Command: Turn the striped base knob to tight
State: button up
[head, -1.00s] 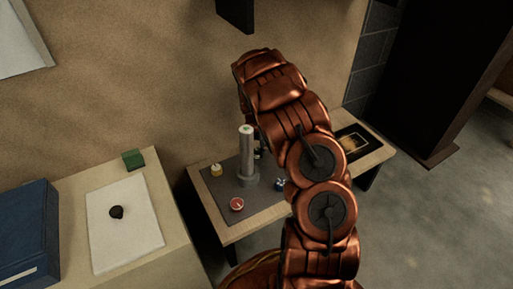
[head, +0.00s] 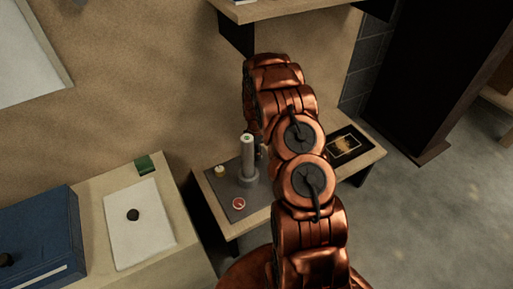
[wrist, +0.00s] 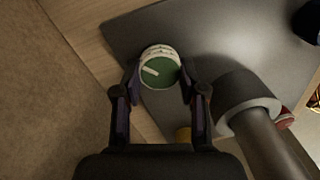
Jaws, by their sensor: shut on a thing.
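The knob (wrist: 160,66) has a green top with a white pointer line and a pale, marked side. It stands on the grey plate (wrist: 195,35) in the wrist view. My gripper (wrist: 160,80) has one finger on each side of it and is shut on it. The pointer slants from upper left to lower right; I cannot read a tight mark. In the head view my arm and the grey post (head: 248,158) hide the gripper and most of the knob.
The post's round collar (wrist: 248,95) stands close right of my gripper. A yellow knob (head: 219,171) and a red-topped knob (head: 238,203) are on the plate. A dark framed panel (head: 345,146) lies on the table's right. The wall is close behind.

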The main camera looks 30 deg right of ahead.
jog(key=m+p, duration=0.2)
jog(key=m, duration=0.2)
jog(key=shift+r+m, duration=0.15)
jog(key=shift+m, duration=0.15)
jog(key=m+p, duration=0.2)
jog(key=m, duration=0.3)
jog(key=shift+d, duration=0.15)
jog(key=m+p, duration=0.3)
jog(key=m, duration=0.2)
jog(key=shift+m+t, duration=0.3)
jog(key=shift+m, duration=0.1)
jog(key=shift+m+p, duration=1.6)
jog(key=shift+m, duration=0.8)
jog(key=o, duration=1.2)
jog(key=shift+c, duration=0.2)
jog(key=shift+f, duration=0.25)
